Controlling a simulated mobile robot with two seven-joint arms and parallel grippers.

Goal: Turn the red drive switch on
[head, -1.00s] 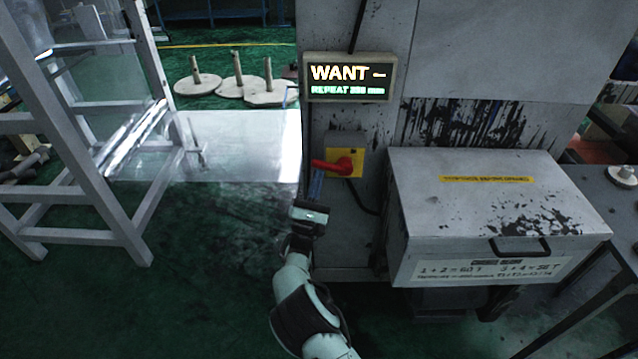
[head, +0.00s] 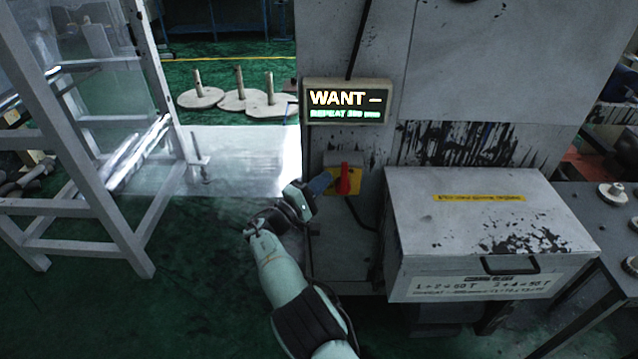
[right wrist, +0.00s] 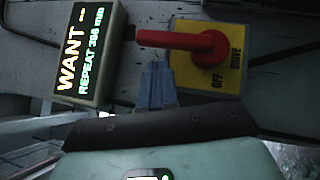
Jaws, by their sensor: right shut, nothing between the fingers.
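The red drive switch handle (head: 345,178) sits on a yellow plate (head: 355,187) on the grey cabinet, below the lit sign. The handle stands upright in the head view. In the right wrist view the red handle (right wrist: 175,39) points left across the yellow plate (right wrist: 185,75), which carries the words OFF and DRIVE. My right gripper (head: 324,183) is shut and empty, its blue fingers just left of the handle. In the right wrist view the fingertips (right wrist: 155,72) lie just below the handle; I cannot tell if they touch it. My left gripper is not in view.
The lit sign (head: 347,101) reads WANT and REPEAT. A grey lidded box (head: 480,225) juts out right of the switch. A white frame (head: 95,225) stands at left. Discs with pegs (head: 240,101) lie behind. Green floor (head: 190,290) is open at lower left.

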